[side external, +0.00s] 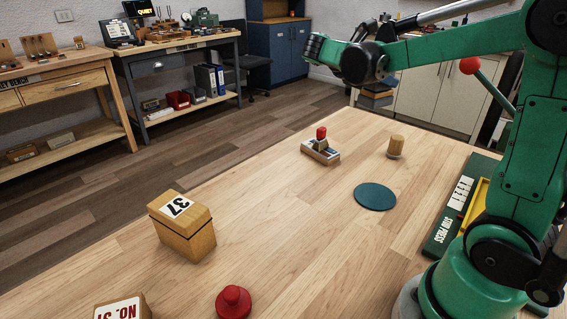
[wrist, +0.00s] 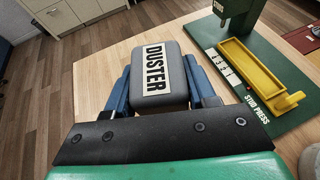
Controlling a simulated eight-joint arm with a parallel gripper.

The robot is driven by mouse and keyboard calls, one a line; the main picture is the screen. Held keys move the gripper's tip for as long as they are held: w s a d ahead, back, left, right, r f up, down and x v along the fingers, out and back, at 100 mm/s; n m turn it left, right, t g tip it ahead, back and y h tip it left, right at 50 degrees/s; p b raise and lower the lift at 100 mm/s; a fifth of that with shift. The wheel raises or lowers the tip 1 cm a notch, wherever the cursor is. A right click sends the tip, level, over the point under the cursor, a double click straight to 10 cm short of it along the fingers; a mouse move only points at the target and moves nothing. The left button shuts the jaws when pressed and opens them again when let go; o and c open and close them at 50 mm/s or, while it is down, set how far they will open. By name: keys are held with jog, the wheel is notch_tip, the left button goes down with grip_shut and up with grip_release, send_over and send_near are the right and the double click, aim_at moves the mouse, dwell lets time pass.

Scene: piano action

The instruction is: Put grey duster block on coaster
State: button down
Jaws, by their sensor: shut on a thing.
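The grey duster block (wrist: 172,92) has a white label reading DUSTER. My gripper (wrist: 158,84) is shut on it, with a blue finger on each side. In the side view, my gripper (side external: 378,87) holds the block (side external: 375,101) in the air near the table's far edge. The coaster is probably the flat dark teal disc (side external: 375,197) on the table. It lies bare, nearer the camera and lower in the picture than the block, well apart from it. The disc is not visible in the wrist view.
A cork-like cylinder (side external: 396,146) and a small block with a red knob (side external: 321,150) stand behind the disc. The green stud press (side external: 462,205) with a yellow tray is at right. A wooden box marked 37 (side external: 183,228) and a red knob (side external: 233,302) stand nearer.

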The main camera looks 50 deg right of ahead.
jog(key=shift+s+d+f+m+g, duration=0.2)
jog(key=shift+s+d+m+g, duration=0.1)
jog(key=shift+s+d+g, duration=0.15)
jog(key=shift+s+d+f+m+g, duration=0.15)
jog(key=shift+s+d+m+g, duration=0.15)
jog(key=shift+s, duration=0.2)
jog(key=shift+f, duration=9.6)
jog(key=shift+f, duration=0.15)
jog(key=shift+c, duration=1.4)
grip_release()
